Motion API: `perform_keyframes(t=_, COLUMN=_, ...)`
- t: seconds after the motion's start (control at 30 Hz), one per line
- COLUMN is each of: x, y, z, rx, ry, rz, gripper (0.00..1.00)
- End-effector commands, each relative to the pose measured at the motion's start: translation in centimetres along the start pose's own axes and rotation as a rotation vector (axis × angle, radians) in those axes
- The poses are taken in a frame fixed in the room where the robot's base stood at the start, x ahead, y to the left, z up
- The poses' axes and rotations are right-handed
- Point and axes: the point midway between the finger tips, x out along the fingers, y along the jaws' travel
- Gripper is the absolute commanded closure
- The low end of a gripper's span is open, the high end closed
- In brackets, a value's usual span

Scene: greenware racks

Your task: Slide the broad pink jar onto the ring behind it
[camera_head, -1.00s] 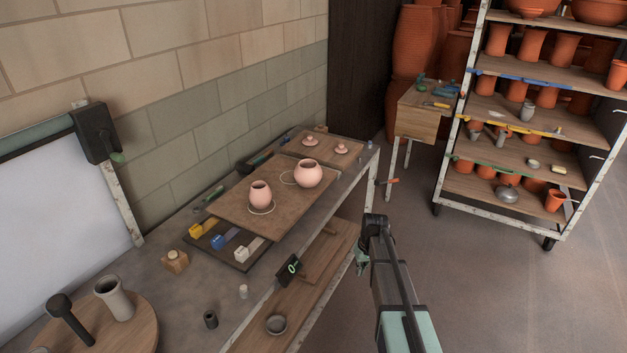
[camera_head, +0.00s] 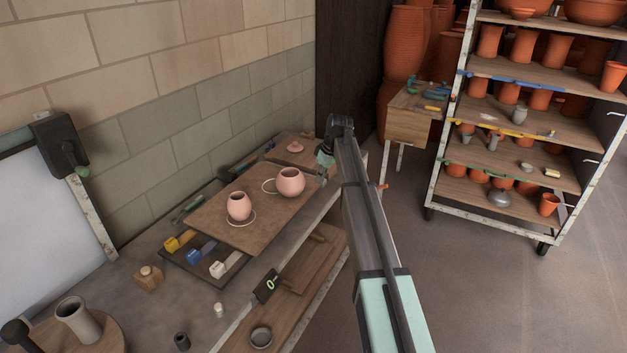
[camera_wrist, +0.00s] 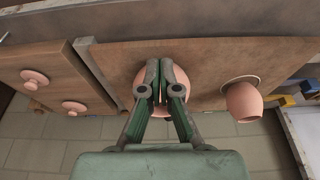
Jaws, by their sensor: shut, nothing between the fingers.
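The broad pink jar (camera_head: 291,181) stands upright on a brown board (camera_head: 215,221) on the bench. A thin pale ring (camera_head: 263,187) on the board shows at the jar's left, partly hidden behind it. A narrower pink jar (camera_head: 239,206) stands on a second ring nearer the front. My gripper (camera_head: 325,160) is shut and empty, just right of the broad jar in the head view. In the wrist view my closed fingers (camera_wrist: 160,68) cover the middle of the broad jar (camera_wrist: 140,82); I cannot tell whether they touch it. The narrower jar (camera_wrist: 243,102) is at the right there.
A smaller board with a pink lid (camera_head: 295,147) lies behind; the wrist view shows two lids, one of them here (camera_wrist: 35,79). A tray with yellow, blue and white blocks (camera_head: 222,264) sits in front. A brick wall (camera_head: 220,100) borders the bench. Pottery shelves (camera_head: 520,130) stand right.

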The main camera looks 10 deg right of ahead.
Motion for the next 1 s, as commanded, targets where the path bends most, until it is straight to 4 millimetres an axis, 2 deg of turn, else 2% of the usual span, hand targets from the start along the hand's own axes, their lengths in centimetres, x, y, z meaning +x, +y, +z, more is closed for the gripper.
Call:
perform_keyframes(t=0.5, x=9.0, y=0.0, z=-0.1, rx=0.003, ry=-0.001, rz=0.000, gripper=1.00)
perform_keyframes(t=0.6, x=9.1, y=0.1, z=-2.1, rx=0.000, ry=0.000, rz=0.001, gripper=1.00)
perform_keyframes(t=0.7, x=9.5, y=0.2, z=-3.0, rx=0.002, ry=0.000, rz=0.001, gripper=1.00)
perform_keyframes(t=1.0, x=10.0, y=0.0, z=-3.9, rx=0.003, ry=0.000, rz=0.002, gripper=1.00)
